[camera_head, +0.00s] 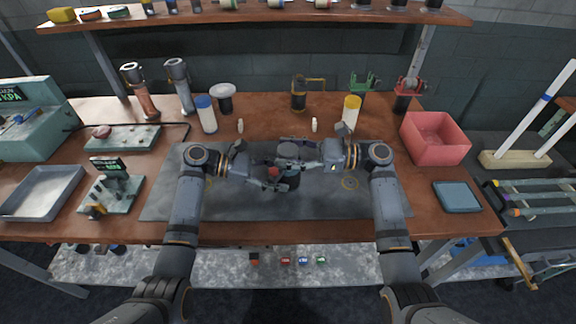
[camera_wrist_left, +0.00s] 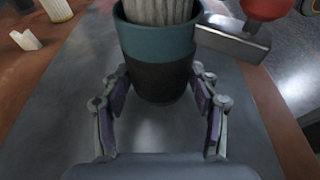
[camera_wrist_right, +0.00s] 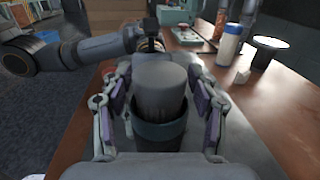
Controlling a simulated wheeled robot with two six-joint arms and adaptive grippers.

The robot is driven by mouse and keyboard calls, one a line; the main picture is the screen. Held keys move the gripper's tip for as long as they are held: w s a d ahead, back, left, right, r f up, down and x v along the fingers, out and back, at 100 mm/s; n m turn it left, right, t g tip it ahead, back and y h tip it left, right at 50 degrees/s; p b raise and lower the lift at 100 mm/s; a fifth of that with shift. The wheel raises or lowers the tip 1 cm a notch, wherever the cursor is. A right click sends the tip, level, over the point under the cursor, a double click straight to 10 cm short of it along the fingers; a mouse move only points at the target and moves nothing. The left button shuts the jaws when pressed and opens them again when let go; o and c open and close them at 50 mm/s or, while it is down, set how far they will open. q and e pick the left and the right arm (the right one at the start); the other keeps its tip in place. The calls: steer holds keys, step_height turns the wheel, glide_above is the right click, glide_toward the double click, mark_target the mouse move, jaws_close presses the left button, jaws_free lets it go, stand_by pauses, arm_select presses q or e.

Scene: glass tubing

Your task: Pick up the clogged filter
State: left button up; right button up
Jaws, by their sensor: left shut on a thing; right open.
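The clogged filter, a grey cylinder (camera_head: 289,149), stands upright in a dark housing cup with a teal rim (camera_head: 292,183) at the middle of the grey mat. In the left wrist view the filter (camera_wrist_left: 158,10) looks pleated and pale above the cup (camera_wrist_left: 155,70). My left gripper (camera_head: 274,178) is shut on the cup, a finger at each side. My right gripper (camera_head: 297,158) is open, its fingers either side of the grey filter (camera_wrist_right: 160,88) above the cup rim (camera_wrist_right: 160,130); whether they touch it I cannot tell. The filter's lower part is hidden in the cup.
A red knob (camera_wrist_left: 266,8) on a metal block sits beside the cup. A red bin (camera_head: 436,138) stands right and a blue tray (camera_head: 457,197) lies before it. Blue-capped (camera_head: 206,115) and yellow-capped (camera_head: 351,112) containers stand behind the mat (camera_head: 165,205).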

jaws_close()
stand_by(0.4)
arm_select(q)
steer(key=o, duration=0.9)
steer(key=shift+o, duration=0.2)
arm_select(e)
step_height(320, 180, up, 18)
arm_select(q)
steer(key=shift+a, duration=0.1)
steer(key=v, duration=1.1)
steer(key=shift+a+r, duration=0.15)
steer(key=shift+a, duration=0.25)
